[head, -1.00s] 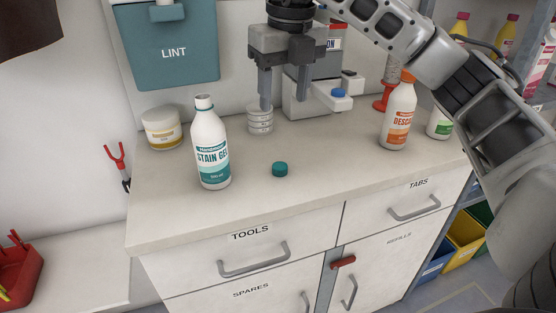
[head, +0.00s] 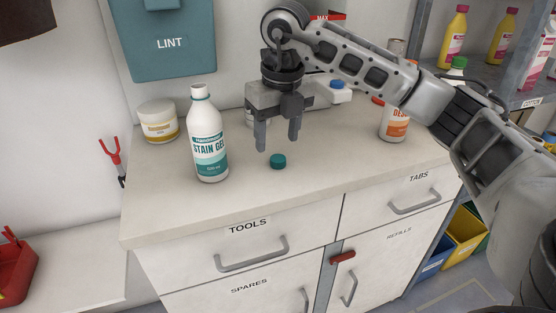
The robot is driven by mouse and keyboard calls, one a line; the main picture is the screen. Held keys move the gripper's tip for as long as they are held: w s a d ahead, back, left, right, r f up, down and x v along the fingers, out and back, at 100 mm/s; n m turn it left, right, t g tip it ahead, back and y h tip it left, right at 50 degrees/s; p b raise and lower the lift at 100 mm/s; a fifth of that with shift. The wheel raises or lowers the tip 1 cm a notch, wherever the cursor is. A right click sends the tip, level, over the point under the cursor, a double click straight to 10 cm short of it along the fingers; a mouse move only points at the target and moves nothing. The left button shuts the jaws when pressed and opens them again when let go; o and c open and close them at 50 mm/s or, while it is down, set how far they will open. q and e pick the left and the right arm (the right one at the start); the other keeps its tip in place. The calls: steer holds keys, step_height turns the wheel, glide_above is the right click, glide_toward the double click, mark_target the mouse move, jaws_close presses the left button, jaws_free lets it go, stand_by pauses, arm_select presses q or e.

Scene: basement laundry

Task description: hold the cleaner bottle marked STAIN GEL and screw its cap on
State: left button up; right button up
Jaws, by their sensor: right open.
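The white STAIN GEL bottle (head: 209,140) with a teal label stands upright on the countertop, its neck uncapped. A small teal cap (head: 278,161) lies on the counter to the right of the bottle. My right gripper (head: 277,146) is open and points down, its two fingers apart just above and behind the cap in the picture, with nothing between them. Whether the fingers reach down around the cap, I cannot tell. My left gripper is not in view.
A white jar with a yellow label (head: 158,122) stands left of the bottle. An orange-labelled bottle (head: 393,122) stands at the right, partly behind my arm. A stacked white item and a dispenser are mostly hidden behind my gripper. The front of the counter (head: 300,190) is clear.

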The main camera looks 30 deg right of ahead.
mark_target(278, 158)
steer(key=shift+w+d+f, duration=0.15)
steer(key=shift+f, duration=0.7)
steer(key=shift+w+d+f, duration=0.1)
steer(key=shift+f, duration=0.8)
steer(key=shift+w+d+f, duration=0.15)
steer(key=shift+f, duration=0.7)
steer(key=c, duration=1)
